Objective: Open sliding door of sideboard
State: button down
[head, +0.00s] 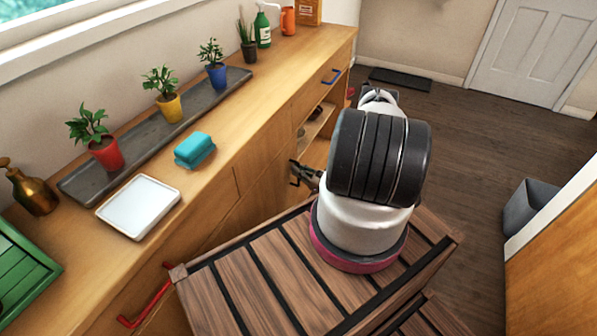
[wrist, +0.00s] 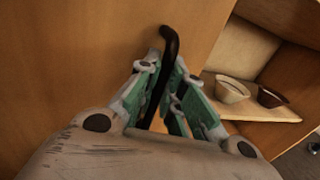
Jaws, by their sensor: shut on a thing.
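The sideboard (head: 270,110) is a long wooden unit along the wall. Its sliding door (wrist: 90,50) fills the left of the wrist view, with a black bar handle (wrist: 170,42) on it. My gripper (wrist: 166,75) is shut on this handle, one finger on each side. In the head view my gripper (head: 308,178) is at the front of the sideboard, partly hidden behind my arm. To the right of the door an open compartment shows a shelf (wrist: 250,110) with a white bowl (wrist: 232,90) and a dark bowl (wrist: 271,97).
Potted plants, a teal sponge (head: 195,150) and a white tray (head: 139,207) are on top. A grey bin (head: 531,205) stands at the right; the dark floor between is clear.

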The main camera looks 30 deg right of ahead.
jog(key=c, duration=1.5)
grip_release()
jog(key=shift+s+d, duration=0.1)
jog(key=v, duration=1.2)
